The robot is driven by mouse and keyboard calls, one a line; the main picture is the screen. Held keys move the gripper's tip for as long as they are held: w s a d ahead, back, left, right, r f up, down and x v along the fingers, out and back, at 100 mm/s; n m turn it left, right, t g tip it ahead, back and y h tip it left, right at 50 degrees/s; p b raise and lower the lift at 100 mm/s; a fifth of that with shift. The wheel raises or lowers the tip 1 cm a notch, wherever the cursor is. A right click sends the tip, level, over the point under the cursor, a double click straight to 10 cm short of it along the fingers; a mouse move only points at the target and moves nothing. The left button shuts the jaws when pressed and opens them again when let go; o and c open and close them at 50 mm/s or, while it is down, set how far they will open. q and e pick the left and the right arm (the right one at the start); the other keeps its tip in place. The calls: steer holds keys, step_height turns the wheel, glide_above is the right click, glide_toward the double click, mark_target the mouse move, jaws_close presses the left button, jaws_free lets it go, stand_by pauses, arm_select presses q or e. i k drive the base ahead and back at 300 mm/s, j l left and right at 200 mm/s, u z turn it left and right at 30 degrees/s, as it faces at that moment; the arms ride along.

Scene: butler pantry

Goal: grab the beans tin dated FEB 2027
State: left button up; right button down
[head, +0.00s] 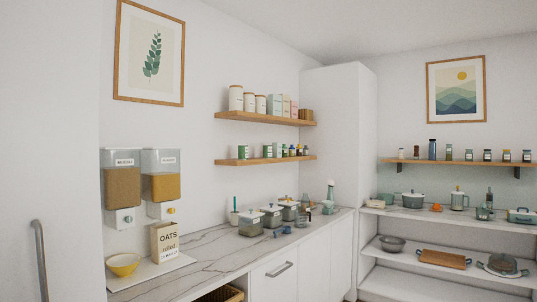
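Several small green-and-white tins stand on the lower wall shelf (240,162) above the counter. One green tin (243,152) is near the shelf's left end. Another green tin (267,151) stands farther right along it, close to more small containers. The tins are too small in the head view for me to read any label or date, so I cannot tell which one holds beans or is dated FEB 2027. Neither of my grippers shows in the head view.
The marble counter (210,258) below holds glass canisters (251,222), an oats box (165,242) and a yellow bowl (123,264). Two dispensers (122,185) hang at left. The upper shelf (262,118) holds white canisters. Open shelves (395,250) with cookware stand at right.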

mark_target(267, 149)
steer(key=i+l+z, duration=0.55)
steer(key=i, duration=0.25)
steer(key=i+l+z, duration=0.25)
steer(key=i, duration=0.5)
steer(key=i+z, duration=0.3)
steer(key=i, duration=0.45)
steer(key=i+l+u, duration=0.15)
steer(key=i, duration=1.5)
